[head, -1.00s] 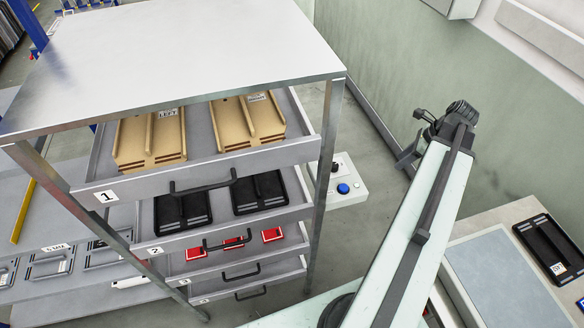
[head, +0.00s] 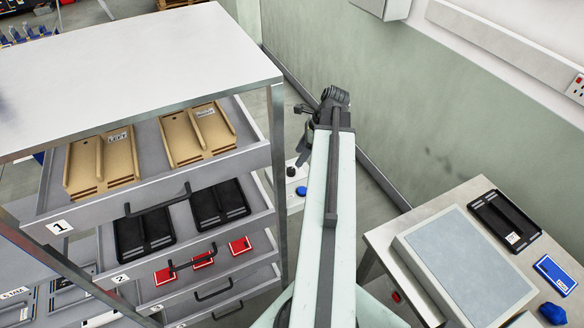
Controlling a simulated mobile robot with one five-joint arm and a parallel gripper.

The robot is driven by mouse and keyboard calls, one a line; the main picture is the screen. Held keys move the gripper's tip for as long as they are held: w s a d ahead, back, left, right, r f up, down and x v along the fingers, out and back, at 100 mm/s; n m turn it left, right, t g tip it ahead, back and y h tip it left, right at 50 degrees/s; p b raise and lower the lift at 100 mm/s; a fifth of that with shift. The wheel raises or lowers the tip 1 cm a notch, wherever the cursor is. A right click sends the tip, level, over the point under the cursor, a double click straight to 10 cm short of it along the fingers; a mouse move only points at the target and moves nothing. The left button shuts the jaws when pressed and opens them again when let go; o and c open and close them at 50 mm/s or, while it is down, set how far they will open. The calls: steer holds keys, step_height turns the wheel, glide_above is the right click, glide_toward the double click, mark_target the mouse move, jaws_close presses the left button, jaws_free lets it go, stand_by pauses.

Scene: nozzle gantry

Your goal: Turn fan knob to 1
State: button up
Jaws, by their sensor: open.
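A pale control box (head: 296,203) stands beyond the drawer rack, partly hidden by the rack post and my arm. It bears a small dark knob (head: 292,171) and a blue button (head: 300,191). I cannot read any label or the knob's setting, and I cannot tell if this is the fan knob. My gripper (head: 302,130) is at the far end of my raised arm, above and near the box in the picture. Its jaws are apart and nothing shows between them. It does not appear to touch the knob.
A metal rack (head: 130,60) with open numbered drawers fills the left, holding tan, black and red parts. A green wall (head: 400,120) stands behind. Floor shows between rack and bench.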

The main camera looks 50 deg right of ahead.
mark_target(291, 170)
steer(key=b+x, duration=0.7)
steer(key=x, duration=0.1)
steer(key=shift+s, duration=0.1)
steer(key=shift+r, duration=0.15)
steer(key=shift+c, duration=0.3)
jaws_close()
